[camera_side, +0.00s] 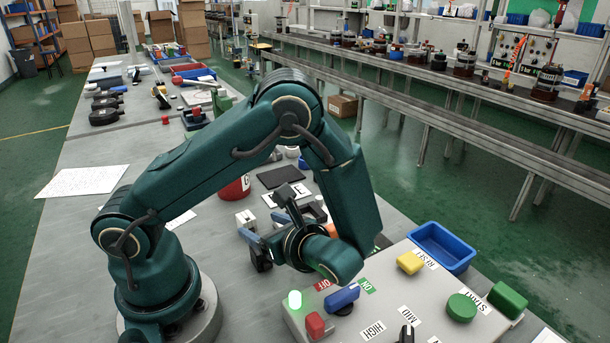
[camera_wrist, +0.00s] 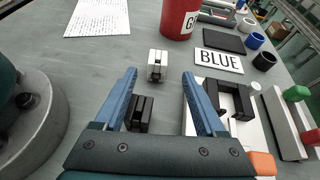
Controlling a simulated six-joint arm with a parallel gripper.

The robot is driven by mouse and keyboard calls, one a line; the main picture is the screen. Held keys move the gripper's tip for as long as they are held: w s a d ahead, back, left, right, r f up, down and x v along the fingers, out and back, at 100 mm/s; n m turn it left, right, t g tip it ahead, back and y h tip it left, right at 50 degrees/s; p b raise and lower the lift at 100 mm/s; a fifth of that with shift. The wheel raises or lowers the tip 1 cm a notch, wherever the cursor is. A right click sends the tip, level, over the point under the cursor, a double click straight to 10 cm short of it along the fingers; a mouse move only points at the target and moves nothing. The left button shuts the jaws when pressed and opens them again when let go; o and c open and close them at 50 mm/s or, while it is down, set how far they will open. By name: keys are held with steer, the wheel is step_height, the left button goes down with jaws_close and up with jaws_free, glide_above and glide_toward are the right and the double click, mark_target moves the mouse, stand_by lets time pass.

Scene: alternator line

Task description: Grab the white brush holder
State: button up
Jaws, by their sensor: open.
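The white brush holder (camera_wrist: 157,66) is a small white block with a dark slot. It stands upright on the grey table in the wrist view, just ahead of my fingertips, and also shows in the side view (camera_side: 245,220). My gripper (camera_wrist: 159,75) has two blue fingers spread wide with nothing held between them. In the side view my gripper (camera_side: 260,226) is low over the table, close beside the white holder.
A red can (camera_wrist: 179,18) stands behind the white holder. A BLUE card (camera_wrist: 219,62), a black pad (camera_wrist: 224,40) and a black bracket (camera_wrist: 230,97) lie to the right. A button panel (camera_side: 400,300) and blue bin (camera_side: 441,246) are at right. Left of the holder, the table is clear.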

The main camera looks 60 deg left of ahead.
mark_target(250, 223)
steer(key=shift+s+a+f+m, duration=0.1)
steer(key=shift+s+f+m, duration=0.1)
steer(key=shift+f+m, duration=0.15)
steer(key=shift+x, duration=2.4)
jaws_close()
